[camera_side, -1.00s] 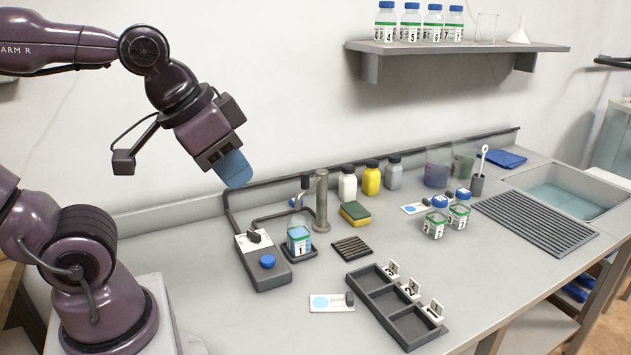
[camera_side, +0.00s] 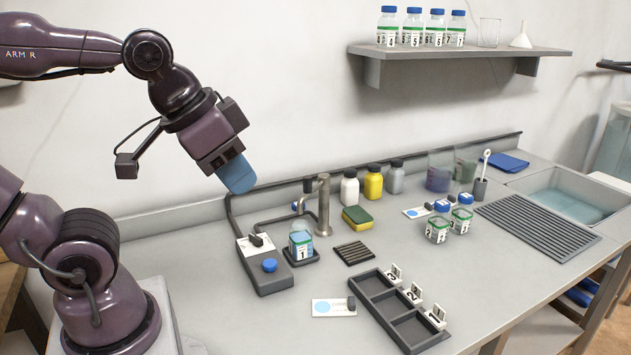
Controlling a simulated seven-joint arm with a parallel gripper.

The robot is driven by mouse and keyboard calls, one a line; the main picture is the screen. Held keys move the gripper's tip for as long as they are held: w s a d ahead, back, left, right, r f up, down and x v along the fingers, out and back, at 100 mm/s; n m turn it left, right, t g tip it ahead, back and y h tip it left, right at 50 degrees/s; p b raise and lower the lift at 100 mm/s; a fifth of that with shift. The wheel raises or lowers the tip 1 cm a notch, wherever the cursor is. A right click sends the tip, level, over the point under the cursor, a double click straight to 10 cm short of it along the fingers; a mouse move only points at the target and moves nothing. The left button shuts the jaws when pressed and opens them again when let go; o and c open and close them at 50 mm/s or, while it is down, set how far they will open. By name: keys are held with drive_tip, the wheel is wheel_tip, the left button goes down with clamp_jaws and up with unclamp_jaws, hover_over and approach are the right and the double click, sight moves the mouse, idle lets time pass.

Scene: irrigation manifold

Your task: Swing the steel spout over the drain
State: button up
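The steel spout (camera_side: 324,205) stands upright near the back of the bench, with its short arm reaching left above jar 1 (camera_side: 301,241). The jar holds blue liquid and sits on a dark pad. The drain, a small dark slotted grate (camera_side: 354,253), lies flat to the right of the spout's foot; the spout's outlet is not over it. My gripper (camera_side: 237,175) hangs in the air to the left of the spout and higher than it, touching nothing. Its blue fingers overlap in this view, so their opening cannot be made out.
A grey control box (camera_side: 265,265) with a blue knob stands left of jar 1. A sponge (camera_side: 357,218) and several bottles (camera_side: 373,183) stand right of and behind the spout.

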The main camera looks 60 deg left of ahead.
drive_tip(key=o, duration=0.3)
drive_tip(key=shift+w+a+f, duration=0.1)
drive_tip(key=shift+a+f, duration=0.2)
drive_tip(key=o, duration=0.3)
drive_tip(key=shift+w+a+f+n+g, duration=0.25)
drive_tip(key=shift+a+f+n+g, duration=0.15)
drive_tip(key=shift+f+g, duration=0.1)
drive_tip(key=n+g, duration=0.2)
drive_tip(key=g, duration=0.3)
approach(307, 177)
wheel_tip(307, 177, down, 11)
drive_tip(key=shift+s+f, duration=0.1)
drive_tip(key=shift+f, duration=0.05)
clamp_jaws()
